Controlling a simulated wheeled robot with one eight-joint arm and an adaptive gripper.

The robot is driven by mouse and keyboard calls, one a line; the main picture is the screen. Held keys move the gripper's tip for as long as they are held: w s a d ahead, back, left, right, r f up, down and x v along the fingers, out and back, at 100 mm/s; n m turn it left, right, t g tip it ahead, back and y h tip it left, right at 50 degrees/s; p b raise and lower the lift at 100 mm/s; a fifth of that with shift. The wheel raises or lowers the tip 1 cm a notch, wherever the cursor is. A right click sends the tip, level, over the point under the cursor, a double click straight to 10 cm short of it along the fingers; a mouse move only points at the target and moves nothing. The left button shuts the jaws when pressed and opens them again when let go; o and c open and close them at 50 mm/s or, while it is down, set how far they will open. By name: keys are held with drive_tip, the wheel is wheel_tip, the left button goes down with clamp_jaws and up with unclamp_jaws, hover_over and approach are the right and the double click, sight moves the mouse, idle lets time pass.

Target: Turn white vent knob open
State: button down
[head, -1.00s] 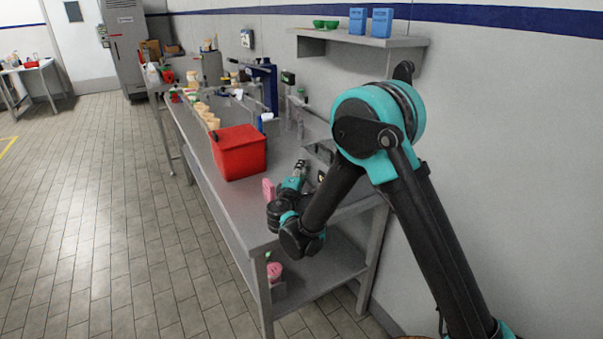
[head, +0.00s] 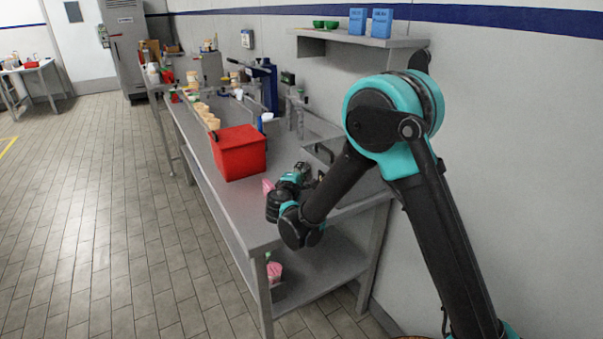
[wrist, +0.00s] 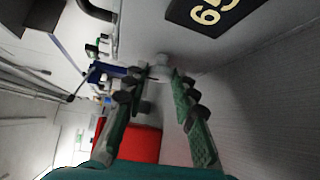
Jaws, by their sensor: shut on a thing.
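The white vent knob (wrist: 160,68) shows as a small pale shape at the far end between my fingertips in the wrist view, partly hidden by them. My gripper (wrist: 157,78) has its green-padded fingers on either side of it, shut on it, with a gap the knob's width between them. In the head view my gripper (head: 304,168) is low over the near part of the bench, beside a grey box-like fitting (head: 322,152). The knob itself cannot be made out there, and its turned position is not clear.
A red bin (head: 240,155) stands on the metal bench (head: 232,205), left of my gripper. A pink item (head: 267,186) is close to my wrist. A dark plate marked 65 (wrist: 208,18) is above the knob in the wrist view. A wall shelf (head: 360,40) is above.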

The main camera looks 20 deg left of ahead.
drive_tip(key=shift+r+n+g+h, duration=0.3)
drive_tip(key=shift+n+g+h, duration=0.2)
drive_tip(key=shift+n+g, duration=0.6)
drive_tip(key=g, duration=0.1)
drive_tip(key=n+g+h, duration=0.1)
drive_tip(key=n+h, duration=0.1)
drive_tip(key=shift+w+a+r+g, duration=0.2)
drive_tip(key=shift+a+g, duration=0.05)
drive_tip(key=shift+g, duration=0.15)
drive_tip(key=shift+w+a+r+n+g+h, duration=0.1)
drive_tip(key=shift+n+g+h, duration=0.3)
drive_tip(key=shift+g+h, duration=0.1)
drive_tip(key=shift+w+a+r+n+g+h, duration=0.1)
drive_tip(key=shift+n+g+h, duration=0.3)
drive_tip(key=shift+g+h, duration=0.1)
drive_tip(key=shift+w+a+n+g+h, duration=0.1)
drive_tip(key=shift+a+n+g+h, duration=0.15)
drive_tip(key=shift+n+g+h, duration=0.75)
drive_tip(key=shift+h, duration=0.3)
drive_tip(key=c, duration=1.2)
unclamp_jaws()
